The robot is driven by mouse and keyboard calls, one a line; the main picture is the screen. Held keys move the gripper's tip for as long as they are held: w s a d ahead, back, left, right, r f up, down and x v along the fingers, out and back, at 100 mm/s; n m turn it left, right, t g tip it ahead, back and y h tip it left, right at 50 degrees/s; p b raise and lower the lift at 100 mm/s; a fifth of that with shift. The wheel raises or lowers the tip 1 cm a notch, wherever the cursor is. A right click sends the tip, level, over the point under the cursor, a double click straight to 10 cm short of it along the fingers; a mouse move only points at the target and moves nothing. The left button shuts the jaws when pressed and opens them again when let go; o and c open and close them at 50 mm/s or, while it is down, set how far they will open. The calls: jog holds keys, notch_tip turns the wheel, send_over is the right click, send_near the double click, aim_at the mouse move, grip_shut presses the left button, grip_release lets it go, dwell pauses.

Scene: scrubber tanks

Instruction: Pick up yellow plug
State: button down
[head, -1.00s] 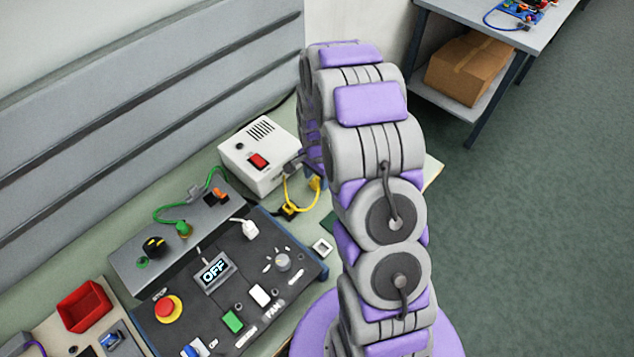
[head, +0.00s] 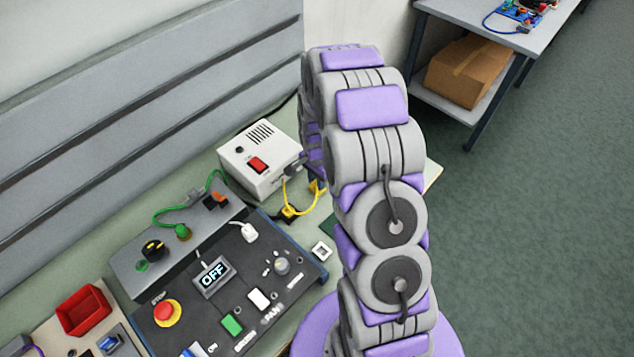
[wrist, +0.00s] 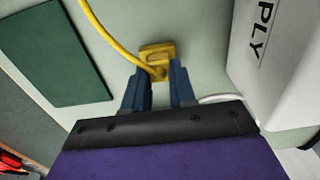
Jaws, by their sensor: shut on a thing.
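The yellow plug (wrist: 157,56) is at the tips of my gripper (wrist: 158,76) in the wrist view, with its yellow cable running off to the upper left. The two blue fingers are shut on it from both sides. In the head view, the plug (head: 317,187) shows as a small yellow piece beside the white power supply box, below the end of my arm. My gripper is mostly hidden there behind my arm. Whether the plug touches the bench is not clear.
The white power supply box (head: 260,160) with a red switch stands close left of my gripper. A dark control panel (head: 215,320) with a display reading OFF is nearer. A dark green pad (wrist: 52,62) lies on the bench. A red bin (head: 84,310) is at lower left.

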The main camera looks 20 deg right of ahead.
jog(key=shift+r, duration=0.6)
jog(key=r, duration=0.1)
jog(key=r+p, duration=0.1)
jog(key=shift+s+r, duration=0.3)
jog(key=shift+s, duration=0.1)
jog(key=s, duration=0.5)
jog(key=s+d+p, duration=0.1)
jog(key=s, duration=0.3)
jog(key=s+d+r, duration=0.1)
jog(key=s, duration=0.4)
jog(key=shift+s+r+p, duration=0.1)
jog(key=shift+s+p, duration=0.2)
jog(key=r, duration=0.2)
jog(key=r+p, duration=0.1)
jog(key=shift+s, duration=0.25)
jog(key=shift+w, duration=0.1)
